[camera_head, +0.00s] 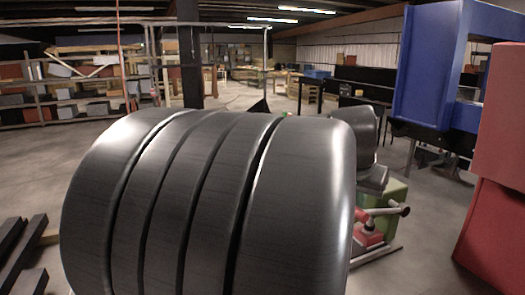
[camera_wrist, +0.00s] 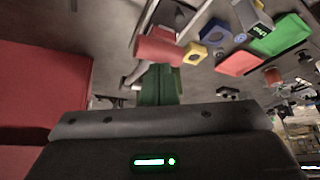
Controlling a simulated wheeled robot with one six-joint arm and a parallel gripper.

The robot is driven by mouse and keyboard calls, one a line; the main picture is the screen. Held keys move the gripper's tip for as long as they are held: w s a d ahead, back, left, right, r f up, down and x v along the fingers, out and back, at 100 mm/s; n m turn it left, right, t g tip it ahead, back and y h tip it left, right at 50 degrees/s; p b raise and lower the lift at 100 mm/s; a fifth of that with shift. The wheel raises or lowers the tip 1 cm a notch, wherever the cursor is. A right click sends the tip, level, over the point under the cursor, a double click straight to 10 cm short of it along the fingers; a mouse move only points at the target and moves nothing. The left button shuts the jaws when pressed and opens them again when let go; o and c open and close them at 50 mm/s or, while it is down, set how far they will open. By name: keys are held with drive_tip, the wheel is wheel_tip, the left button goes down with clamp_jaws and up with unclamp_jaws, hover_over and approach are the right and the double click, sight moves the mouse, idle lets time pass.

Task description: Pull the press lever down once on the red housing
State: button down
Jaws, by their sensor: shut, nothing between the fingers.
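In the wrist view a red body (camera_wrist: 158,47), which looks like the housing, lies just beyond my gripper (camera_wrist: 160,70). The dark green fingers are together and empty. A pale grey piece (camera_wrist: 132,77) shows left of the fingertips; it may be the lever, partly hidden by them. I cannot tell whether the fingers touch it.
Large red boxes (camera_head: 495,240) and a blue frame (camera_head: 425,70) stand at the right. Dark beams (camera_head: 20,255) lie at the lower left. The wrist view shows a yellow block (camera_wrist: 195,54), another red block (camera_wrist: 237,63) and a green block (camera_wrist: 280,35).

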drive_tip(key=shift+a+f+b, duration=0.15)
drive_tip(key=shift+f+b, duration=0.45)
drive_tip(key=shift+f, duration=0.5)
drive_tip(key=shift+s+a+f+b, duration=0.1)
drive_tip(key=shift+f+b, duration=0.7)
drive_tip(key=shift+f, duration=0.25)
drive_tip(key=shift+f+b, duration=0.6)
drive_tip(key=shift+f, duration=0.15)
drive_tip(key=shift+f+b, duration=0.5)
drive_tip(key=shift+f, duration=0.35)
idle(0.6)
